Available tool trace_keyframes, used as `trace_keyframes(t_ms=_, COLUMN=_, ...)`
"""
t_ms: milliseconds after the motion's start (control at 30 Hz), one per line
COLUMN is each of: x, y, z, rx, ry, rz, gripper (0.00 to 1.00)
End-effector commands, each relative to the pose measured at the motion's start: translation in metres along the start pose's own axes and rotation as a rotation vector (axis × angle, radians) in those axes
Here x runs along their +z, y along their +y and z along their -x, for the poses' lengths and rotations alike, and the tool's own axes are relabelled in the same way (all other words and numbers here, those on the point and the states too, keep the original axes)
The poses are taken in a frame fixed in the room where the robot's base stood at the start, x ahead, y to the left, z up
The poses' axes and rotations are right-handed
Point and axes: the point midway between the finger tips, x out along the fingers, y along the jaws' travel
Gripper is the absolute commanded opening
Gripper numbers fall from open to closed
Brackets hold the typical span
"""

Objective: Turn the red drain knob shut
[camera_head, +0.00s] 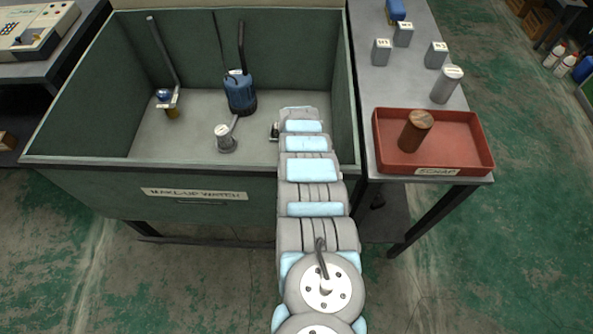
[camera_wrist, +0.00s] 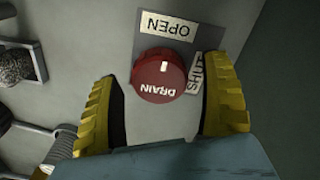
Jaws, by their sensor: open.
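The red drain knob (camera_wrist: 160,77) shows in the wrist view, a round knob with white "DRAIN" lettering and a white mark near its upper edge. An "OPEN" label (camera_wrist: 167,26) lies above it and a "SHUT" label (camera_wrist: 196,74) at its right, on a grey plate (camera_wrist: 205,38). The white mark points up and slightly right, toward the "OPEN" label. My gripper (camera_wrist: 162,108) is open, with yellow ridged fingers to the left and right of the knob; I cannot tell whether they touch it. In the head view my arm hides the knob and gripper.
A green make-up water tank (camera_head: 95,195) holds a blue pump (camera_head: 240,93), a float valve (camera_head: 168,100) and a small grey fitting (camera_head: 226,138). A red scrap tray (camera_head: 465,140) with a brown cylinder (camera_head: 415,130) stands on the right bench, near several grey blocks (camera_head: 381,52). Tank walls surround my arm's end.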

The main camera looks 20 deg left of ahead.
Motion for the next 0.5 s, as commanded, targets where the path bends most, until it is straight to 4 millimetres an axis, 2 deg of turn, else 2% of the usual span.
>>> trace_keyframes(t_ms=67, x=0.0001, y=0.0000, z=0.0002, rx=0.000, ry=0.000, rz=0.000, gripper=0.80)
trace_keyframes(t_ms=100, x=0.0000, y=-0.0001, z=0.0002, rx=0.000, ry=0.000, rz=0.000, gripper=0.73)
trace_keyframes(t_ms=300, x=-0.0001, y=-0.0002, z=0.0001, rx=-0.001, ry=0.000, rz=0.000, gripper=0.16)
trace_keyframes(t_ms=500, x=-0.0002, y=-0.0003, z=-0.0001, rx=-0.001, ry=0.001, rz=-0.001, gripper=0.14)
